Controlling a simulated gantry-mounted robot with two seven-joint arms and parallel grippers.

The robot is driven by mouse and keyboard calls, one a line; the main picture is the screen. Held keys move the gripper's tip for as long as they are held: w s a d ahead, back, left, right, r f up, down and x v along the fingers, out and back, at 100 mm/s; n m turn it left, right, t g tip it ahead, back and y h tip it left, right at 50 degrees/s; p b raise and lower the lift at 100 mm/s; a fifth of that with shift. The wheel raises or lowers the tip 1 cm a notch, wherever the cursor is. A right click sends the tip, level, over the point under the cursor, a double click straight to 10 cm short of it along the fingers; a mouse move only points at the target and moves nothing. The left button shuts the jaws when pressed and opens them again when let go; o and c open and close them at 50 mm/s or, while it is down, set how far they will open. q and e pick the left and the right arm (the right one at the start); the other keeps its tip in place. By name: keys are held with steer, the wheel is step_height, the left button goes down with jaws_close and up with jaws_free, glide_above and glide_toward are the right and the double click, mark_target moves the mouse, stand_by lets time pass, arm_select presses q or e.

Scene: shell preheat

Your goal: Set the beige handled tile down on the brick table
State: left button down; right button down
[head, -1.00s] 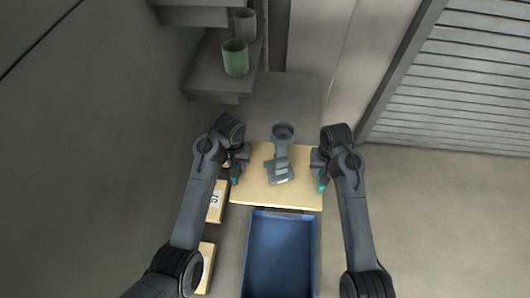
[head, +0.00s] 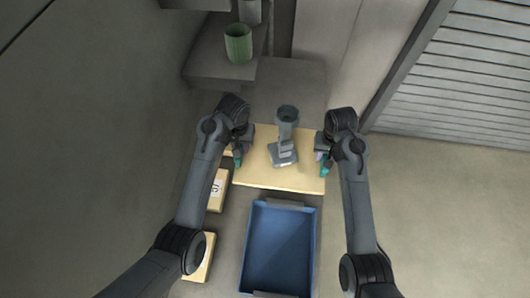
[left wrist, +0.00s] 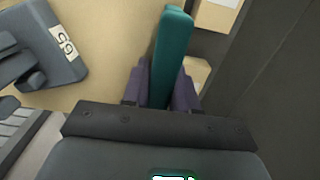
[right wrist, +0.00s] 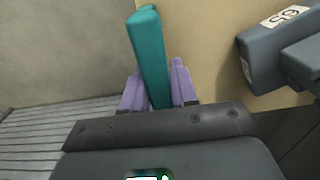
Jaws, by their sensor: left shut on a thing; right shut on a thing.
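The beige tile (head: 270,178) is a flat board with a teal handle at each side. In the head view it is held between my two arms and looks roughly level. My left gripper (head: 239,156) is shut on the left teal handle, which fills the left wrist view's middle (left wrist: 170,55). My right gripper (head: 322,163) is shut on the right teal handle, clear in the right wrist view (right wrist: 150,55). A grey cup-topped object (head: 284,157) with a numbered label stands on the tile. I cannot pick out a surface that is clearly brick.
A blue tray (head: 247,250) lies in front of the tile. Labelled boxes (head: 217,195) stand at the left. A green cup (head: 238,43) stands on a grey ledge at the back left. A grey block (head: 290,80) lies behind the tile. A slatted shutter (head: 460,90) is at the right.

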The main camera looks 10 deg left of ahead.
arm_select(q)
steer(key=shift+w+f, duration=0.1)
arm_select(e)
steer(key=shift+w+f, duration=0.1)
